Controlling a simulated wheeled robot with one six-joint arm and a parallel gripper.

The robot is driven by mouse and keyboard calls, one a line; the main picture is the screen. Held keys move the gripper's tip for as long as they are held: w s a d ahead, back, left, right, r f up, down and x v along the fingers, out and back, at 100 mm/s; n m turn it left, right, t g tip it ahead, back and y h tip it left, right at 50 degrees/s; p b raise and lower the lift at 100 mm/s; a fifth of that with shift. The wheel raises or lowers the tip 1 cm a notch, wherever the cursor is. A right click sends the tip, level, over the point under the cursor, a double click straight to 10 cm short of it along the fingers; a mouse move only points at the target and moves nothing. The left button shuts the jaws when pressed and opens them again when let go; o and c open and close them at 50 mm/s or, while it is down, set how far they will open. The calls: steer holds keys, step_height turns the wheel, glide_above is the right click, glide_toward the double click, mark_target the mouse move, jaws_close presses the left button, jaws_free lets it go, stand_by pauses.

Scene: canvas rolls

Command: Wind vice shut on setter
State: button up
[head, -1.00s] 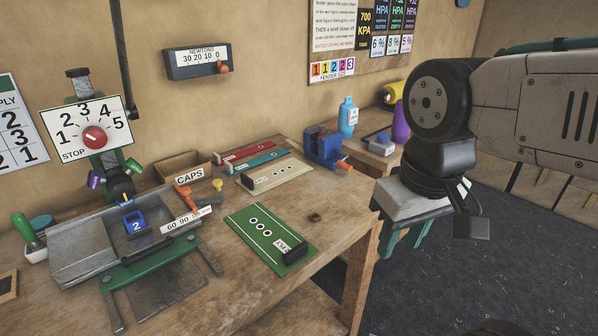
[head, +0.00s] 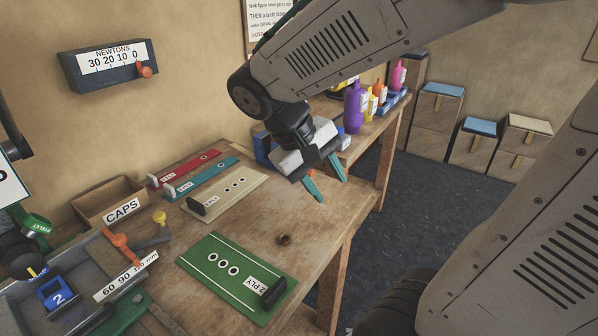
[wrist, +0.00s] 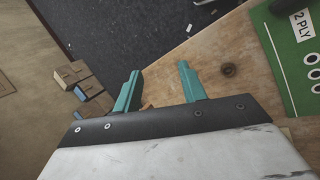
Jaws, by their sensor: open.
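The blue vice (head: 262,147) stands toward the back right of the bench in the head view, mostly hidden behind my gripper. A bit of its orange handle (head: 311,173) shows close to the fingers. My gripper (head: 333,189) is open, its two teal fingers pointing down and forward near the bench's right edge. In the wrist view the gripper (wrist: 159,72) is empty between the fingertips, with bench top and dark floor beyond. The vice jaws are hidden, so I cannot tell how far apart they are or whether a setter is between them.
A green 2 PLY board (head: 225,290), a beige board (head: 228,193), a CAPS box (head: 103,205) and a metal tray with a blue block (head: 56,296) marked 2 occupy the bench. Bottles (head: 355,108) stand behind my gripper. Bench top around the knot (head: 284,240) is clear.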

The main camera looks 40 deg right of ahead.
steer(key=w+f+h, duration=0.3)
steer(key=w, duration=0.3)
steer(key=w+d+f+n+t+h, duration=0.1)
steer(key=w+f+h, duration=0.2)
steer(key=w, duration=0.4)
steer(key=w+d+f+h, duration=0.1)
steer(key=w+f+h, duration=0.3)
steer(key=w, duration=0.3)
steer(key=shift+w+d+f+n+t, duration=0.1)
steer(key=shift+w+f+n+t, duration=0.2)
steer(key=shift+f, duration=0.35)
steer(key=shift+w+f, duration=0.15)
steer(key=shift+f, duration=0.05)
steer(key=x, duration=0.7)
steer(key=shift+d, duration=0.35)
jaws_close()
